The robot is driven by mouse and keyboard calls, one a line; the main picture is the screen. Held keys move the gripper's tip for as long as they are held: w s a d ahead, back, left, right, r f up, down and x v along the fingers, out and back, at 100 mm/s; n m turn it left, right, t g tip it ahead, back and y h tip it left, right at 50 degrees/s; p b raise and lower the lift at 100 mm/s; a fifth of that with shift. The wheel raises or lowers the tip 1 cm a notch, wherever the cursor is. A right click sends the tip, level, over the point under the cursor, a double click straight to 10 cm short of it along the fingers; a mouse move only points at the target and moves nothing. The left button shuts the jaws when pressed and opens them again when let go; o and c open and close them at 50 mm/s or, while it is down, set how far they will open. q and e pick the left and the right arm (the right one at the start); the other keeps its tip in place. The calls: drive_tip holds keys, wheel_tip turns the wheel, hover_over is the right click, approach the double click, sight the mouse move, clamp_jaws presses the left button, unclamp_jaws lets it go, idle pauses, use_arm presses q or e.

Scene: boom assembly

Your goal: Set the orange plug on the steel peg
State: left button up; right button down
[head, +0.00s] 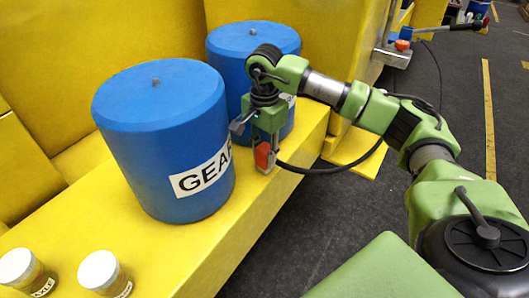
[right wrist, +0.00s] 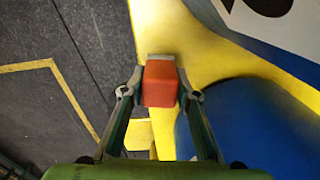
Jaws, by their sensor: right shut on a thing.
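My right gripper (head: 264,162) points down beside the blue drums, over the edge of the yellow ledge. It is shut on an orange-red block, the orange plug (head: 263,155). In the right wrist view the plug (right wrist: 160,83) sits between the two fingers (right wrist: 160,92), with a grey edge showing at its far end. I cannot tell for sure which part is the steel peg. A steel upright with a block (head: 393,54) stands at the back right, with a small orange knob (head: 402,45) by it. My left gripper is not in view.
A large blue drum (head: 150,130) with a label stands left of the gripper, and another blue drum (head: 235,40) behind it. Two white-capped jars (head: 98,270) stand at the front left. The yellow ledge (head: 235,240) ends at the dark floor (head: 315,225).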

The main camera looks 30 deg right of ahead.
drive_tip(key=shift+f, duration=0.2)
drive_tip(key=c, duration=1.5)
unclamp_jaws()
wheel_tip(320, 180, up, 12)
drive_tip(key=shift+s+f, duration=0.1)
